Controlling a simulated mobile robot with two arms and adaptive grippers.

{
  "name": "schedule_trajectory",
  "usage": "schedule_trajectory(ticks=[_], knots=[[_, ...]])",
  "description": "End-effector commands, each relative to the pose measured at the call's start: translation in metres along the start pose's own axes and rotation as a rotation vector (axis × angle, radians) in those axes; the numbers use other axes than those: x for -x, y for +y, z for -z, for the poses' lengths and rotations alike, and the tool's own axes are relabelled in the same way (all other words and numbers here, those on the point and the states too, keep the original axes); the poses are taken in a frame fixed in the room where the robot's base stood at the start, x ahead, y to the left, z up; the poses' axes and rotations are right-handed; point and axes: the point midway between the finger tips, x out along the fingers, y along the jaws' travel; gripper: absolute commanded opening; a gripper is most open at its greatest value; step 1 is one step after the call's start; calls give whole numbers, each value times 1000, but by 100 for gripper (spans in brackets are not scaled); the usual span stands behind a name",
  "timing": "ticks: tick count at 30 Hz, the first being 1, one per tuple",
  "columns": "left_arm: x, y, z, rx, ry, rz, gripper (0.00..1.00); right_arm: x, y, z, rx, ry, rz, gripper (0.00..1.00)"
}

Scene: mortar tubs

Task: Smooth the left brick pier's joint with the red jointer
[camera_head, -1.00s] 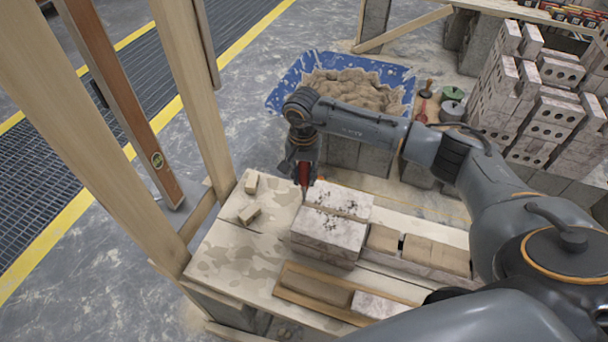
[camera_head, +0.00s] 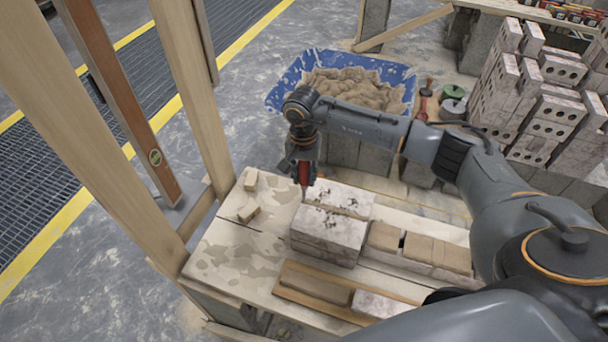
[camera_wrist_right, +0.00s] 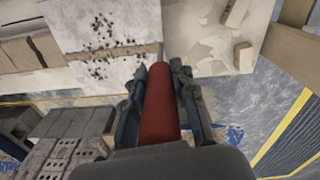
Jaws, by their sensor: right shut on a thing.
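The left brick pier (camera_head: 328,235) is a block of pale bricks on the plank table. Its sandy mortar joint runs across the top between two bricks, with dark crumbs around it; the joint also shows in the right wrist view (camera_wrist_right: 112,54). My right gripper (camera_head: 303,166) is shut on the red jointer (camera_wrist_right: 158,108), which points down at the left end of this joint. The jointer's tip is at the joint's end in the right wrist view; I cannot tell whether it touches the mortar. My left gripper is out of view.
Two small wooden blocks (camera_head: 249,211) lie left of the pier. More bricks (camera_head: 420,250) stand to its right, a wooden tray (camera_head: 330,294) in front. A blue mortar tub (camera_head: 288,82) stands behind. Wooden posts (camera_head: 190,95) rise at the left.

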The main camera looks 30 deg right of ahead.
Motion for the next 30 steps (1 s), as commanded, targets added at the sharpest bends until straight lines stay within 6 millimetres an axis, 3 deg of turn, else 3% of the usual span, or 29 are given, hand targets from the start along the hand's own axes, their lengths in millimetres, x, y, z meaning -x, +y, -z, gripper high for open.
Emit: schedule_trajectory(ticks=[15,30], knots=[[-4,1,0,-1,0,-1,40,-2,1,-1,0,-2,-1,0],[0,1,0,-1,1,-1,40,-1,25,-6,0,-4,-2,0]])
